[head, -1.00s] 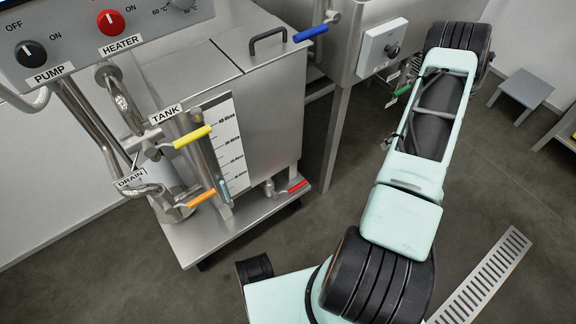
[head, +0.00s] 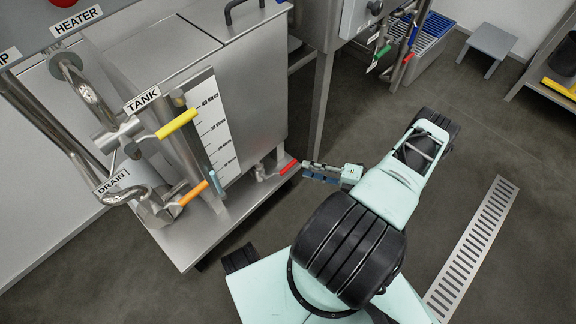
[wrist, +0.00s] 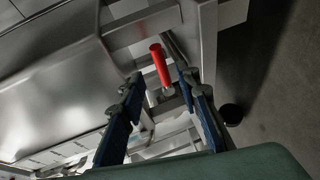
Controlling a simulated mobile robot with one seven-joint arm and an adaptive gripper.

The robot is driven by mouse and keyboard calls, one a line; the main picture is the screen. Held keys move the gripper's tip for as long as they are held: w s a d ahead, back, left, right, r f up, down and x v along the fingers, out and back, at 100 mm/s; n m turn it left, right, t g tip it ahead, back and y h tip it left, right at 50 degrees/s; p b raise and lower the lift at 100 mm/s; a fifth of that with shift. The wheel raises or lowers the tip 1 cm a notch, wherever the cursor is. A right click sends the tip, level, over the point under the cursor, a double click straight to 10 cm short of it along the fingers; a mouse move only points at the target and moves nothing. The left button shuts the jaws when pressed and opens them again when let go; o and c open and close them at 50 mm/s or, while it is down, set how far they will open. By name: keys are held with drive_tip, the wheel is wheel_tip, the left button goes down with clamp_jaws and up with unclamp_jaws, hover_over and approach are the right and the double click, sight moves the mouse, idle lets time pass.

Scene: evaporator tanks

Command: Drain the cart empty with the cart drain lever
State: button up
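The steel tank cart (head: 240,100) stands at left on a low base. A red lever (head: 288,167) sits on a short pipe low at the cart's right front corner. My gripper (head: 308,171) is just right of the red lever, at about its height. In the wrist view the red lever (wrist: 160,65) lies between the two blue fingers of my gripper (wrist: 160,79), which are apart. I see no clear contact with the lever. The cart's level scale (head: 212,125) faces me, with a bluish section low in the tube beside it (head: 213,182).
A floor grate (head: 475,245) lies at right. A grey stool (head: 490,42) stands behind. The floor between is open.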

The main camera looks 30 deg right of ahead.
sight(292, 166)
drive_tip(key=b+x, duration=0.1)
drive_tip(key=x, duration=0.7)
clamp_jaws()
